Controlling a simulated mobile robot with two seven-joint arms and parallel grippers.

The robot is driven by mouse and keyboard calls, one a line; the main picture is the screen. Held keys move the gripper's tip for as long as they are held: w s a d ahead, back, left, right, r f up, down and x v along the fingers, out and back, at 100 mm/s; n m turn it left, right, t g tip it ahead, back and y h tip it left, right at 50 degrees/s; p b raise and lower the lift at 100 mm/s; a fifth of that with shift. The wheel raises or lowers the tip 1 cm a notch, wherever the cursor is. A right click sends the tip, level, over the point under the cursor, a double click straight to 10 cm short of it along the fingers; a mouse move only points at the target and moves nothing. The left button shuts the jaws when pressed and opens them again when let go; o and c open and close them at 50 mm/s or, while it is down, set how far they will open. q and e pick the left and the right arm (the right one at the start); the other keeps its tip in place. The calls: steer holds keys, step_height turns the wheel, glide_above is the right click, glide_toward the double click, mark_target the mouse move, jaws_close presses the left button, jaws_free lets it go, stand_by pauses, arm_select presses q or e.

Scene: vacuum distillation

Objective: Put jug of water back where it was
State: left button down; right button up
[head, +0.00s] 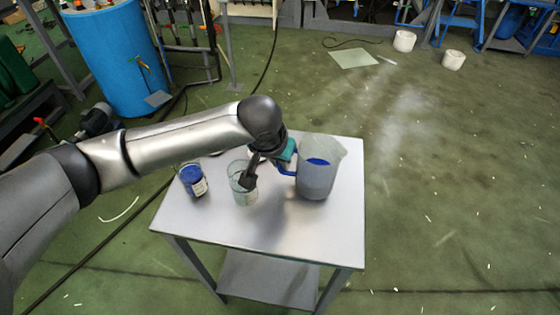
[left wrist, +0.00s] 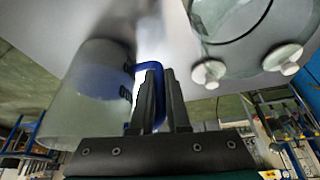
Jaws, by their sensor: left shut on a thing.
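The jug (head: 318,178) is a large grey translucent pitcher with a blue handle, at the right back of the small metal table (head: 300,235). It is upright, and blue shows inside it. I cannot tell whether its base touches the tabletop. My left gripper (head: 284,165) is at the jug's left side, shut on the blue handle. In the left wrist view the two dark fingers (left wrist: 160,98) close around the handle (left wrist: 148,70), with the jug body (left wrist: 85,105) to their left. My right gripper is not in view.
A blue-lidded jar (head: 192,181) stands further left. The table's front half is bare. A blue barrel (head: 110,60) stands behind on the green floor.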

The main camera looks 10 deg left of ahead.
arm_select(q)
steer(key=c, duration=1)
jaws_free()
steer(key=shift+f, duration=0.1)
steer(key=shift+o, duration=0.5)
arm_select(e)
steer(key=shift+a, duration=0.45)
arm_select(q)
steer(key=p+v, duration=0.3)
steer(key=v, duration=0.9)
steer(key=shift+p, duration=0.4)
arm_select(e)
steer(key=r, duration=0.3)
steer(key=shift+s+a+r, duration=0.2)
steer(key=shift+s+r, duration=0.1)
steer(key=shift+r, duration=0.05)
